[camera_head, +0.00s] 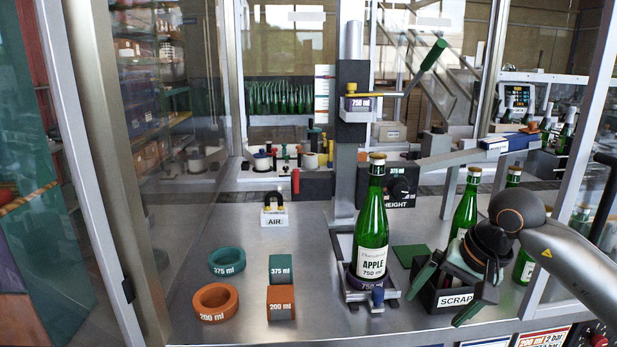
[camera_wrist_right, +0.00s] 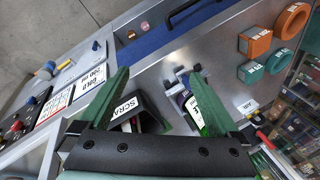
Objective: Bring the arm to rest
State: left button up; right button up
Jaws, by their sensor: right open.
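My right gripper (camera_head: 434,311) comes in from the right on its grey arm (camera_head: 570,262). Its two green fingers are spread apart in front of and over the black SCRAP box (camera_head: 455,302), with nothing seen between them. In the right wrist view the gripper (camera_wrist_right: 160,75) also shows open fingers, with the SCRAP box (camera_wrist_right: 124,108) and part of a bottle (camera_wrist_right: 192,108) beyond and between them. The green APPLE 750 ml bottle (camera_head: 373,228) stands upright in the purple 750 ml ring (camera_head: 366,283), left of the gripper and apart from it. My left gripper is not in view.
More green bottles (camera_head: 465,207) stand behind the gripper. A teal ring (camera_head: 227,261), an orange ring (camera_head: 215,303) and two blocks (camera_head: 280,268) lie left. A green-handled lever (camera_head: 433,55) rises above the bottle. Metal posts (camera_head: 105,170) frame the station. The left front tabletop has free room.

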jog(key=s+a+f+m+y, duration=0.1)
jog(key=s+a+m+y, duration=0.3)
jog(key=a+m+y, duration=0.6)
jog(key=s+a+f+m+y, duration=0.1)
jog(key=s+a+m+y, duration=0.3)
jog(key=a+m+y, duration=0.5)
jog(key=d+f+m+t+h, duration=0.4)
jog(key=f+m+t+h, duration=0.3)
jog(key=m, duration=0.8)
jog(key=d+f+m+t+h, duration=0.4)
jog(key=f+m+t+h, duration=0.35)
jog(key=m, duration=0.85)
jog(key=s+d+f+m+g+h, duration=0.2)
jog(key=s+d+f+m+g, duration=0.1)
jog(key=s+f+m, duration=0.4)
jog(key=s+d+f+m+g+h, duration=0.2)
jog(key=s+f+m+g, duration=0.3)
jog(key=f, duration=0.7)
jog(key=s+m+h, duration=0.1)
jog(key=s+m, duration=0.1)
jog(key=s, duration=0.1)
jog(key=shift+s+d+f, duration=0.15)
jog(key=shift+s+d, duration=0.25)
